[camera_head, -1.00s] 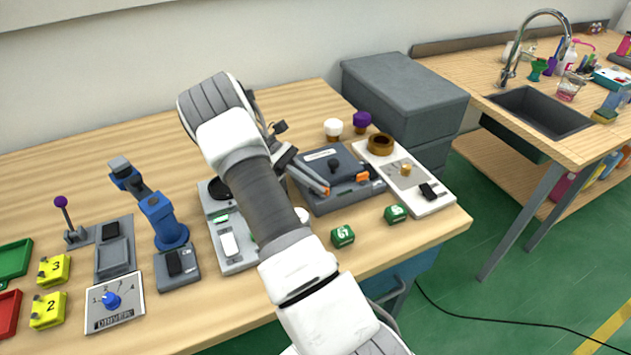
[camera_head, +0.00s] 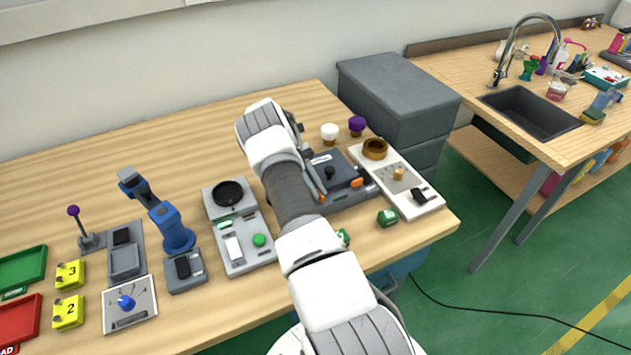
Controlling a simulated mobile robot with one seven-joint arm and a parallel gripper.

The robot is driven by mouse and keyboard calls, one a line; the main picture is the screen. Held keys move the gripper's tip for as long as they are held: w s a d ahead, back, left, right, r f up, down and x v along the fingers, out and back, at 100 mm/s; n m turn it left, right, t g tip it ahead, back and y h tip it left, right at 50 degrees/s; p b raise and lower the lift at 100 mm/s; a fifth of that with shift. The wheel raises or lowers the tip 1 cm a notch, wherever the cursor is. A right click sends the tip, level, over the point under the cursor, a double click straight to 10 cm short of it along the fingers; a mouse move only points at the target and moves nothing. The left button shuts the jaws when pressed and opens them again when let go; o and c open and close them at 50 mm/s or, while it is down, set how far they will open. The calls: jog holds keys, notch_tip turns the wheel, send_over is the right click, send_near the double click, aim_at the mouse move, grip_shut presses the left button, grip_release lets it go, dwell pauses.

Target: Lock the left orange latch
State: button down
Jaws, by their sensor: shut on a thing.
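The dark grey box (camera_head: 345,166) with a black knob on its lid lies closed on the table. An orange latch (camera_head: 357,182) shows on the right of its front side.
A white panel (camera_head: 424,207) with a brown ring stands close right of the box. A grey device (camera_head: 236,257) with a green button is to the left. White and purple-topped items (camera_head: 330,133) stand behind.

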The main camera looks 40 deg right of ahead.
dwell(0.5)
jog(key=c, duration=1.2)
grip_release()
jog(key=shift+r, duration=0.1)
notch_tip(320, 180, up, 5)
jog(key=p, duration=0.4)
jog(key=s+d+r+b, duration=0.1)
jog(key=s+d+r, duration=0.4)
jog(key=s, duration=0.5)
jog(key=shift+s+r, duration=0.2)
jog(key=shift+r, duration=0.25)
jog(key=shift+d, duration=0.1)
